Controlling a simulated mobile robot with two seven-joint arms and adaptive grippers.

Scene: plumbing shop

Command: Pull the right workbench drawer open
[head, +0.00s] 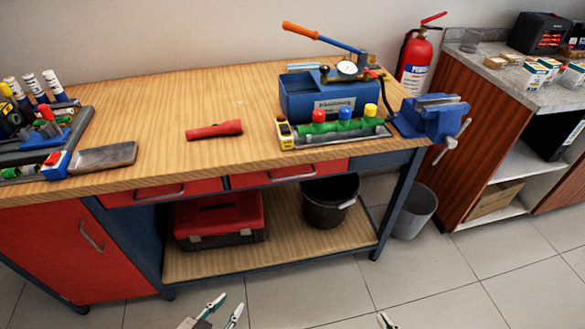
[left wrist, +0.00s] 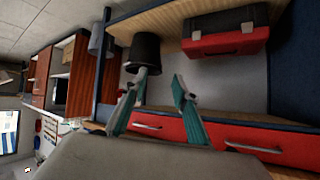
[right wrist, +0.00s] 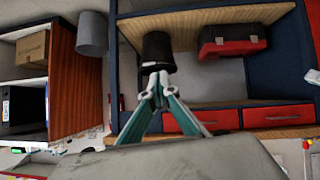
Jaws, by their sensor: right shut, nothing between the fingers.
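The right workbench drawer (head: 330,165) is a red front with a grey bar handle (head: 292,173) under the wooden top, and it is closed. In the left wrist view, turned upside down, this drawer (left wrist: 170,128) lies behind my open left gripper (left wrist: 160,76). In the right wrist view the drawer (right wrist: 218,119) is partly hidden by a finger. My left gripper (head: 216,307) is at the bottom of the head view, in front of the bench, open and empty. My right gripper (right wrist: 157,80) is shut and empty; only its tip (head: 385,320) shows in the head view. Neither gripper touches the handle.
The left drawer (head: 205,186) is closed beside it. Below, a red toolbox (head: 220,218) and a black bucket (head: 329,202) stand on the lower shelf (head: 270,250). A grey bin (head: 417,208) stands right of the bench. The floor in front is clear.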

